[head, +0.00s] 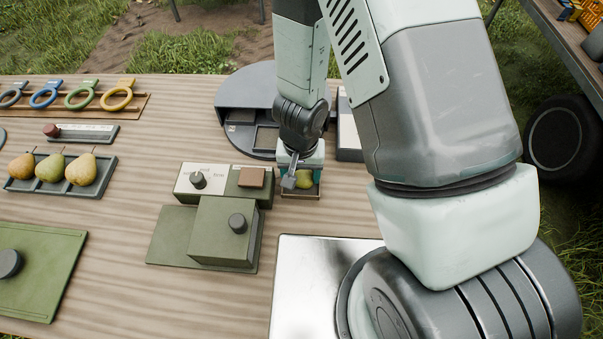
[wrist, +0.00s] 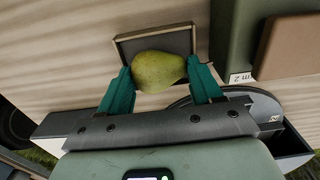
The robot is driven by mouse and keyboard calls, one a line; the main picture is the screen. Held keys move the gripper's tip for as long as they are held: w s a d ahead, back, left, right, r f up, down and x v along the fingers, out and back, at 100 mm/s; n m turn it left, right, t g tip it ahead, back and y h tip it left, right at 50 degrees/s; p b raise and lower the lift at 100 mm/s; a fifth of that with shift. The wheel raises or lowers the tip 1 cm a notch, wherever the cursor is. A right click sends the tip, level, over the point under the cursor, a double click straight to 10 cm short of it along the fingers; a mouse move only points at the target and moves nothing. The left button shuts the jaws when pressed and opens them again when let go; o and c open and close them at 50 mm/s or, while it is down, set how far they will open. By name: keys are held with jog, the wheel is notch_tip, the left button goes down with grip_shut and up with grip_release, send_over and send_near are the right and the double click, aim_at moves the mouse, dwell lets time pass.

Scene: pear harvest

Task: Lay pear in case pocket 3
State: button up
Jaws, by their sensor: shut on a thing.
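My gripper (wrist: 157,78) is shut on a green-yellow pear (wrist: 158,70), with a teal finger on each side of it. The pear lies sideways across the jaws. In the head view the same pear (head: 304,180) shows low between the fingers, partly covered by the gripper (head: 300,178). Behind the pear in the wrist view is a small square dark tray (wrist: 124,46) with a tan rim. I cannot tell whether the pear touches it. A round dark case (head: 228,93) with recessed pockets stands behind the gripper, partly hidden by my arm.
Three pears (head: 50,168) sit in a dark rack (head: 103,184) at the left. A green box with knobs (head: 224,222) stands close left of the gripper. A metal plate (head: 300,270) lies in front. Bare wood lies between.

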aim_at(300, 173)
notch_tip(300, 173, up, 9)
jog(key=w+a+r, duration=0.2)
jog(key=w+a, duration=0.8)
jog(key=w, duration=0.2)
notch_tip(300, 173, down, 10)
jog(key=shift+w+r, duration=0.15)
jog(key=shift+r, duration=0.05)
jog(key=shift+f, duration=0.15)
jog(key=o, duration=1.2)
notch_tip(300, 173, up, 12)
jog(key=shift+r, duration=0.25)
